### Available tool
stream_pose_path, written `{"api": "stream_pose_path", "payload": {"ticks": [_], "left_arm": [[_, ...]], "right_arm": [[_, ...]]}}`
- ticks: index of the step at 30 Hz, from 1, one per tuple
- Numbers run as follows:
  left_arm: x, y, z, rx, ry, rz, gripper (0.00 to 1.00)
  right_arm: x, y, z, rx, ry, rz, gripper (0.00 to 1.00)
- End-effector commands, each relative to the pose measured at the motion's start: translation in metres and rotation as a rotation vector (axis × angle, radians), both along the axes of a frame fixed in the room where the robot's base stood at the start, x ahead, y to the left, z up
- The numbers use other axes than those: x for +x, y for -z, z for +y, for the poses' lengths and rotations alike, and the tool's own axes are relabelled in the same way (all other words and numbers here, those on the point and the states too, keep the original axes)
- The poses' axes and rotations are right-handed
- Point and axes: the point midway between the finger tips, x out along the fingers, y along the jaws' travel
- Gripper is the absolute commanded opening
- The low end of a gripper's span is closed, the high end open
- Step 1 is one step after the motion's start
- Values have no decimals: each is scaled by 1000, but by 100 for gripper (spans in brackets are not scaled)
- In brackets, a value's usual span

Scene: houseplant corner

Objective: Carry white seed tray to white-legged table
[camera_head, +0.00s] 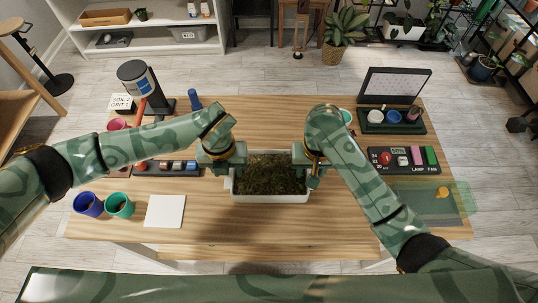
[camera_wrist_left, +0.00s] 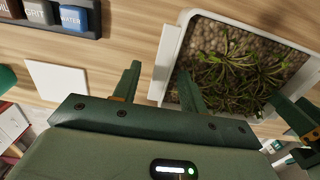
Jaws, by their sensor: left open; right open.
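The white seed tray (camera_head: 270,198), filled with dark soil and green sprouts, sits level at the middle of the wooden table (camera_head: 250,225), whose pale legs show at the front. My left gripper (camera_head: 228,180) is open at the tray's left end. In the left wrist view, the left gripper (camera_wrist_left: 160,88) has one finger over the inside of the tray (camera_wrist_left: 163,70) and one outside, with the white end wall between them. My right gripper (camera_head: 311,180) is open at the tray's right end; part of it shows in the left wrist view (camera_wrist_left: 303,118). I cannot tell whether the fingers touch the tray.
A white card (camera_head: 165,211), a blue cup (camera_head: 88,205) and a teal cup (camera_head: 119,205) stand at front left. A labelled rack (camera_head: 165,168) lies left of the tray. A dark control panel (camera_head: 404,160) and a translucent green case (camera_head: 455,200) are at right. The table front is clear.

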Motion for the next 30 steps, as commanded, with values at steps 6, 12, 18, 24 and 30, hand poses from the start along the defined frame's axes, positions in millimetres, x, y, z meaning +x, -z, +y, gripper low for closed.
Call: {"api": "stream_pose_path", "payload": {"ticks": [6, 12, 18, 24, 30], "left_arm": [[0, -45, 0, -1, 2, -5, 42], [-2, -89, 0, 1, 1, -4, 42], [-3, -111, 0, 1, 0, -2, 42], [-4, -114, 0, 1, -1, 0, 42], [-4, -114, 0, 1, -1, 0, 42]], "right_arm": [[0, 0, 0, 0, 0, 0, 42], [0, 0, 0, 1, 0, 0, 42], [0, -1, 0, 1, 0, 0, 42], [0, -23, 2, 7, -1, 0, 42], [-2, -63, 2, 9, 0, -3, 42]]}}
